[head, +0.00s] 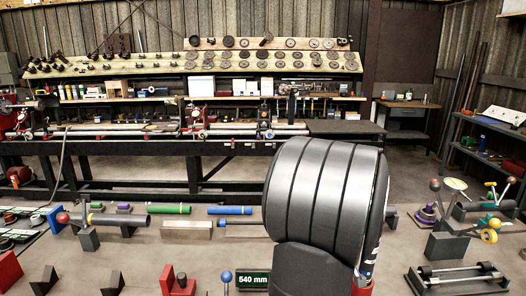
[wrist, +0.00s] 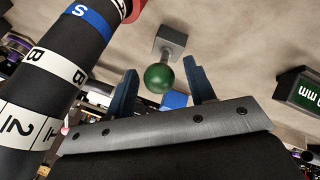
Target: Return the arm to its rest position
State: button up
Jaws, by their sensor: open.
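My gripper (wrist: 160,82) shows in the wrist view with two dark blue fingers apart and nothing held between them. A green ball (wrist: 158,78) on a grey block (wrist: 170,40) appears in the gap between the fingers; I cannot tell how far beyond them it is. In the head view my large dark arm fills the centre right and my gripper is not visible there.
A green 540 mm sign (head: 252,283) stands at the front beside a blue ball (head: 226,276). Green (head: 170,209) and blue (head: 230,210) cylinders lie left of my arm. A ball-topped stand (head: 435,186) is at right. A long workbench (head: 150,147) spans the back.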

jog(key=v, duration=1.7)
jog(key=x, duration=1.7)
jog(key=shift+w+f, duration=0.1)
jog(key=shift+f, duration=0.2)
jog(key=w, duration=0.3)
jog(key=w+r, duration=0.1)
jog(key=w, duration=0.4)
jog(key=shift+w+r, duration=0.2)
jog(key=shift+w, duration=0.1)
jog(key=shift+w+f+g, duration=0.2)
jog(key=shift+w+g, duration=0.4)
jog(key=shift+g, duration=0.2)
jog(key=shift+w+f+g, duration=0.2)
jog(key=shift+w+g, duration=0.35)
jog(key=shift+g, duration=0.25)
